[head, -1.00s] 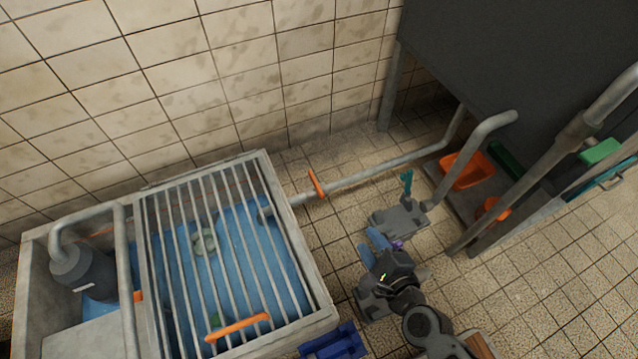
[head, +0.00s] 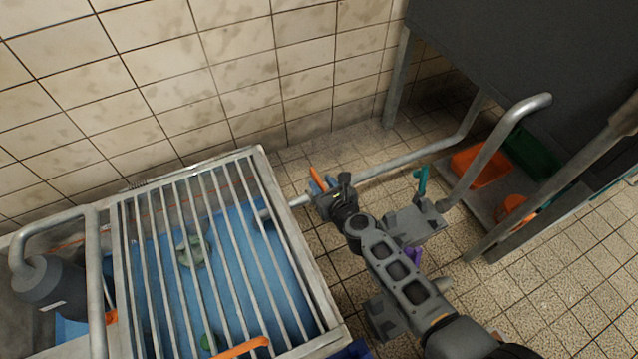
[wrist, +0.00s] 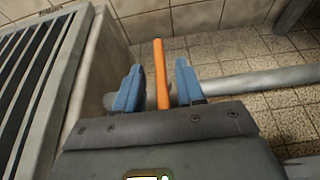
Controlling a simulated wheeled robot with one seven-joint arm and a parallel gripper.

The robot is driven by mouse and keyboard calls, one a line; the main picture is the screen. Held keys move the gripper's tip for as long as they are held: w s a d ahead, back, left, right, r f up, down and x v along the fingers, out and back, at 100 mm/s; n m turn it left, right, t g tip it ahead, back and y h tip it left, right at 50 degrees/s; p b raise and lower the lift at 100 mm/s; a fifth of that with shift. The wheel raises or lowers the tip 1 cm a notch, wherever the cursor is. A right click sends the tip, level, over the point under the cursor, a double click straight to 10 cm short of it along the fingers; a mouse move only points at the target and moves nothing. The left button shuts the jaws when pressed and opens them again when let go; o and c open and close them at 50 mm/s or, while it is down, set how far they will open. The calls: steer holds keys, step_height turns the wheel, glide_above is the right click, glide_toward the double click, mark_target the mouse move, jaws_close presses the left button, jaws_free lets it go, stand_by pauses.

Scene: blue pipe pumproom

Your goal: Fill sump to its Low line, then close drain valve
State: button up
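The orange drain valve handle (head: 318,178) stands crosswise on the grey pipe (head: 395,161) beside the sump. My gripper (head: 326,187) is at this handle. In the wrist view, the handle (wrist: 161,75) stands between my two blue fingers (wrist: 157,87), with gaps on both sides, so the gripper is open around it. The sump (head: 316,290) is a concrete tank with blue water (head: 262,290) under a barred grate. A thin reddish line (head: 75,240) runs along its back inside wall. I cannot read any Low mark or judge the level against it.
A teal lever (head: 421,181) stands on a grey base to the right of my arm. Orange trays (head: 480,168) sit under the dark tank (head: 520,60). A grey pump (head: 50,285) stands at the sump's left. Pipes cross the tiled floor. A drab object (head: 192,250) shows below the grate.

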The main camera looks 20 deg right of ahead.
steer(key=shift+b+x, duration=0.4)
steer(key=shift+x, duration=0.85)
steer(key=shift+c, duration=0.4)
jaws_close()
